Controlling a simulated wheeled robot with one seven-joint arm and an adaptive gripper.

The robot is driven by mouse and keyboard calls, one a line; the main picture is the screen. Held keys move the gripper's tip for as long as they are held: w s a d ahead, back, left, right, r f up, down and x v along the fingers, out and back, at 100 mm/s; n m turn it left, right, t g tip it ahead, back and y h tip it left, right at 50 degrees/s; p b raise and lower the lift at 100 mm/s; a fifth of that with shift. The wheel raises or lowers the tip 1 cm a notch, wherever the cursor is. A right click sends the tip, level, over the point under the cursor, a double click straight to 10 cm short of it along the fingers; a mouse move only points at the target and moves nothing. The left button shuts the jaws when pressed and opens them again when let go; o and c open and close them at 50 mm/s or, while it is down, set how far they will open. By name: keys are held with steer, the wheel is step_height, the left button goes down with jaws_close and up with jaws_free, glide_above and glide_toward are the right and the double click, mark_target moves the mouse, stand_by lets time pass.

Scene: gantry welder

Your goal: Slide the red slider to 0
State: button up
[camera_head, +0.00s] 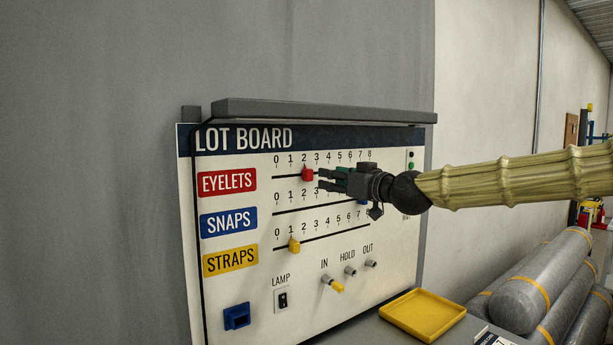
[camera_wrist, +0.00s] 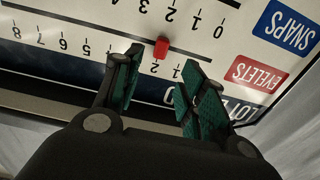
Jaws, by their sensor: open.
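The red slider (camera_head: 308,174) sits on the top track, the EYELETS row, at about the 2 mark. In the wrist view the red slider (camera_wrist: 161,47) appears upside down with the board, just beyond the gap between my fingertips. My gripper (camera_head: 322,179) is open and empty, just right of the red slider in the head view. In the wrist view my gripper (camera_wrist: 158,70) has one finger on each side of the slider's line, with gaps showing. Whether either finger touches the slider I cannot tell. The 0 mark (camera_head: 277,159) is at the left end of the track.
Below are a blue slider (camera_head: 362,202), partly hidden by my gripper, and a yellow slider (camera_head: 294,245) near 1. A grey ledge (camera_head: 320,112) juts out above the board. A yellow tray (camera_head: 423,314) stands at lower right. The track left of the red slider is clear.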

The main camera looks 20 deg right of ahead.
mark_target(311, 172)
steer(key=p+x, duration=0.1)
steer(key=x, duration=0.1)
steer(key=p+x, duration=0.1)
steer(key=x, duration=0.2)
steer(key=shift+w+d+f, duration=0.1)
steer(key=shift+d, duration=0.1)
steer(key=shift+a+r+p, duration=0.2)
steer(key=shift+r+p, duration=0.15)
steer(key=shift+r, duration=0.1)
steer(key=shift+w+a+r, duration=0.1)
steer(key=shift+w+a, duration=0.05)
steer(key=w, duration=0.1)
steer(key=w+p, duration=0.1)
steer(key=w+a, duration=0.1)
steer(key=shift+w+f, duration=0.1)
steer(key=shift+f, duration=0.3)
steer(key=shift+w+a+r+p, duration=0.1)
steer(key=shift+r+p, duration=0.1)
steer(key=shift+p, duration=0.15)
steer(key=shift+w, duration=0.1)
